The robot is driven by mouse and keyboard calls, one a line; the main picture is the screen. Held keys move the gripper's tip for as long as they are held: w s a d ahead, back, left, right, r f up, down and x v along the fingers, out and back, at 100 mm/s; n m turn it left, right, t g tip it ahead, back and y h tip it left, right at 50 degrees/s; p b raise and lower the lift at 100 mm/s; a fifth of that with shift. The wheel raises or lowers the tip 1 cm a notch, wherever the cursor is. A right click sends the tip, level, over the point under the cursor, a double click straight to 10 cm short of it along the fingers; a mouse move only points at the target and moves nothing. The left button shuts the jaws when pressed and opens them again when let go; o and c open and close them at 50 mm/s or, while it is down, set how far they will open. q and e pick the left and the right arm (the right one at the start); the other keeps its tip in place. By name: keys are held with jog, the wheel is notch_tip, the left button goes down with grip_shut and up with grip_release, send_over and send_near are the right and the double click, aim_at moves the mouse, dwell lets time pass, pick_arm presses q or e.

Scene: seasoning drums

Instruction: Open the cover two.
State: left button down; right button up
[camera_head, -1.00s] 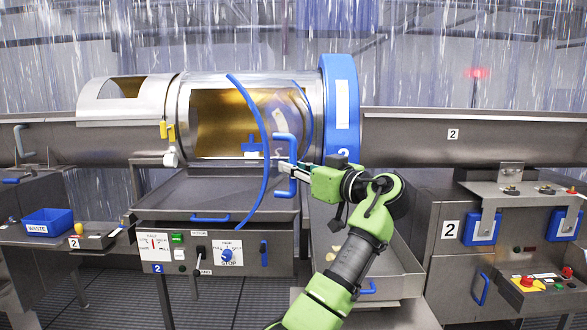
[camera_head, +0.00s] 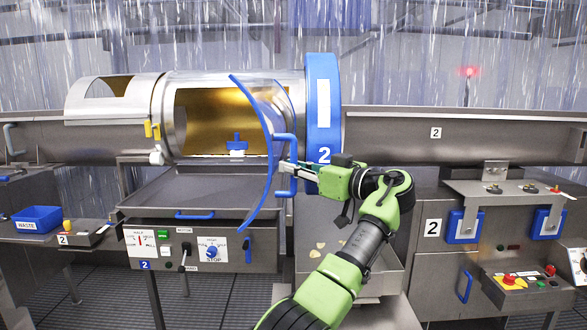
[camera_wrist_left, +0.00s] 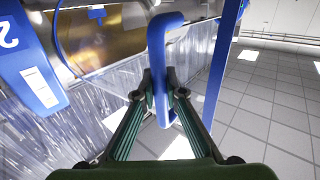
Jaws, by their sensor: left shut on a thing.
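Cover two (camera_head: 264,122) is a clear curved panel with blue edges, swung out from the opening of a steel drum (camera_head: 168,112) with a gold inside. A blue handle (camera_head: 291,189) stands on the cover's right side. My left gripper (camera_head: 287,168) is shut on this handle. In the left wrist view, the fingers (camera_wrist_left: 161,95) close around the upright blue handle bar (camera_wrist_left: 157,60). A blue ring (camera_head: 323,90) marked 2 stands right of the opening. My right gripper is in neither view.
A control panel (camera_head: 190,246) with knobs and a lever is below the drum. A blue waste bin (camera_head: 37,219) stands at the left. A steel cabinet (camera_head: 432,260) with blue handles is at the right. Open floor shows in the wrist view.

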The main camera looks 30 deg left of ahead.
pick_arm(q)
jog(key=c, duration=2.1)
grip_release()
jog(key=shift+s+f, duration=0.1)
jog(key=shift+s, duration=0.1)
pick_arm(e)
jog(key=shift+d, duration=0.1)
pick_arm(q)
jog(key=shift+d, duration=0.1)
jog(key=v, duration=1.2)
